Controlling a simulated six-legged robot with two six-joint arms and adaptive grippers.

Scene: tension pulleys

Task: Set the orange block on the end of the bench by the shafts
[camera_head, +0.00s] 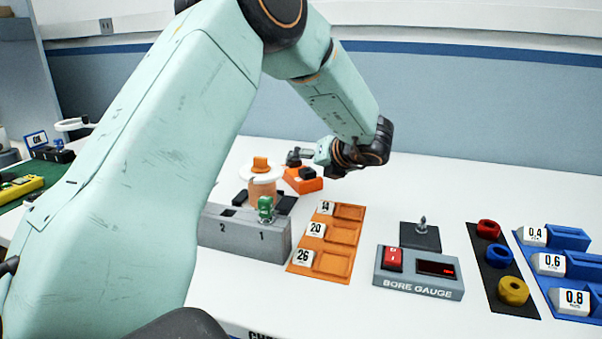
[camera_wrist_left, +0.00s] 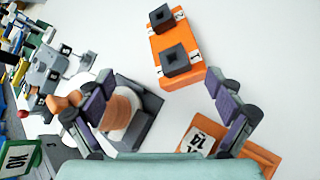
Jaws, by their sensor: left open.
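The orange block (camera_head: 303,181) lies on the white table behind the orange size tray, with a dark piece on top. In the left wrist view the orange block (camera_wrist_left: 179,78) carries two black square pieces with holes and white labels. My left gripper (camera_head: 312,156) is open and empty. In the wrist view its fingertips (camera_wrist_left: 160,82) are spread, with the orange block ahead of and between them; no contact shows. Which surface is the bench by the shafts I cannot tell. My right gripper is not in view.
Left of the block stands an orange-and-white spool (camera_head: 262,188) on a dark base. In front are a grey block (camera_head: 250,237) marked 2 and 1, the orange tray (camera_head: 326,262) marked 14, 20 and 26, and the bore gauge (camera_head: 420,285). Free table lies behind the gauge.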

